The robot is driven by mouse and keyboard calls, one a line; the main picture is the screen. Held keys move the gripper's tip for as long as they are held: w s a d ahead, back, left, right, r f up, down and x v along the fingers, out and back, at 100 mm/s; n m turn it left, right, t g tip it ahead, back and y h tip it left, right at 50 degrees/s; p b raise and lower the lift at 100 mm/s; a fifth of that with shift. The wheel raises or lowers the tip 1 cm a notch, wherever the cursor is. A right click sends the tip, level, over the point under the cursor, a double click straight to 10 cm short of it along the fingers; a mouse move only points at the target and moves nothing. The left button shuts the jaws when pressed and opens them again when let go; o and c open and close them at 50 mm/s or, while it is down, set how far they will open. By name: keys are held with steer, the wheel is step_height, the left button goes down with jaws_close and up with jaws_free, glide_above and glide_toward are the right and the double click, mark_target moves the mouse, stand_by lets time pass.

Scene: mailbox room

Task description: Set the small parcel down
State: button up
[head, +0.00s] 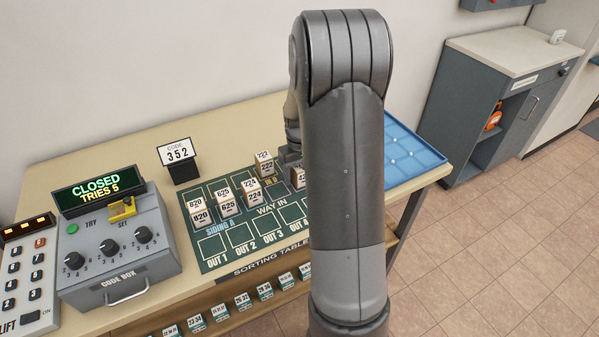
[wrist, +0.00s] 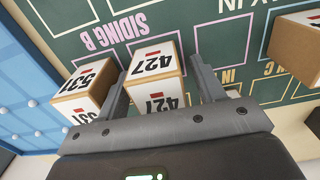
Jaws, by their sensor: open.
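A small white-topped cardboard parcel marked 427 (wrist: 155,65) sits on the green sorting mat (wrist: 85,25) by the SIDING B lettering. In the wrist view my gripper (wrist: 160,72) is open, with one finger on each side of this parcel. A narrow gap shows at the right finger; I cannot tell whether the left finger touches it. Parcel 531 (wrist: 82,90) stands just left, close to the left finger. In the head view my arm hides most of the gripper, and only part of a parcel (head: 299,178) marked 42 shows beside it.
Parcels 820 (head: 199,209), 625 (head: 226,202), 224 (head: 252,191) and 222 (head: 265,162) stand on the mat. Another parcel (wrist: 297,45) is right of my gripper. A blue tray (head: 412,150) is at the table's right end. The code box (head: 118,250) reads CLOSED, TRIES 5. The OUT squares look empty.

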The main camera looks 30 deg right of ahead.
steer(key=shift+r, duration=0.1)
step_height(320, 180, up, 12)
steer(key=shift+f, duration=0.1)
steer(key=s+a+r+t, duration=0.2)
steer(key=s+a+r, duration=0.3)
steer(key=s+a, duration=0.3)
steer(key=s+a+r+t, duration=0.3)
steer(key=s+a+r, duration=0.3)
steer(key=s, duration=1)
steer(key=a, duration=0.3)
steer(key=shift+t, duration=0.3)
